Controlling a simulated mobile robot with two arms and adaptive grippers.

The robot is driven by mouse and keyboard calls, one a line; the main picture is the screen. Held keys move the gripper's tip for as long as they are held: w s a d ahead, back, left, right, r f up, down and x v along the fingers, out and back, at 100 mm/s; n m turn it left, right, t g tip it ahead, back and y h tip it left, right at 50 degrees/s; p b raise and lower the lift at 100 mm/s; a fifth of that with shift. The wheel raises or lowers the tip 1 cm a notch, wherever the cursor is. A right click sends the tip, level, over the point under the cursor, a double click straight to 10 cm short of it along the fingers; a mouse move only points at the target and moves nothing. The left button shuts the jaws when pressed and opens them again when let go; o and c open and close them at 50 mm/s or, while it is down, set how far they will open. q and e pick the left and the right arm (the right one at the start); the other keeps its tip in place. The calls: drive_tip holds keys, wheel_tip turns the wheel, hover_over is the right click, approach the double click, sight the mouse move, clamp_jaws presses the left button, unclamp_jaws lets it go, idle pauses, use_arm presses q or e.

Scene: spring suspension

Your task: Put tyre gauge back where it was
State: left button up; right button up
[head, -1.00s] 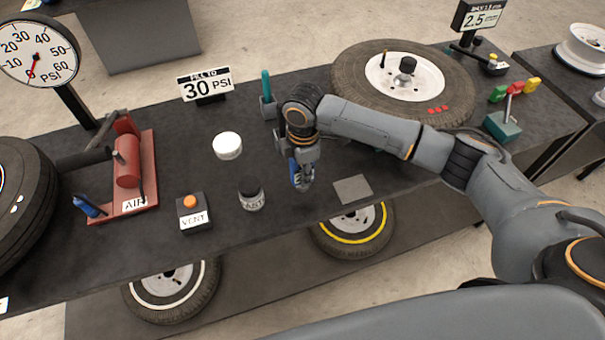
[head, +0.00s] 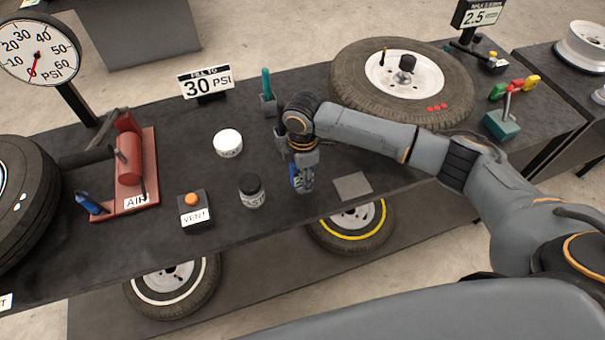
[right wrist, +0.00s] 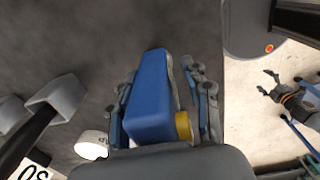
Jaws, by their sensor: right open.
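A blue, block-shaped thing with a yellow end (right wrist: 152,98), which looks like the tyre gauge, stands between the fingers of my right gripper (right wrist: 162,100). In the head view my right gripper (head: 302,184) points down close over the bench, left of the grey square patch (head: 352,187). A strip of the blue thing (head: 294,176) shows beside its fingers. The right gripper is open, with one finger on each side of the blue thing. Whether they touch it, and whether its underside rests on the bench, is hidden. My left gripper does not show in the head view.
On the dark bench (head: 325,205), a black jar (head: 251,192), a white jar (head: 228,143) and the VENT button box (head: 194,210) stand left of the gripper. A teal-handled tool in a holder (head: 267,95) is behind. A large tyre (head: 350,80) lies at the back right.

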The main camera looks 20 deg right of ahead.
wheel_tip(320, 180, up, 12)
drive_tip(key=shift+r+b, duration=0.15)
drive_tip(key=shift+b, duration=1.1)
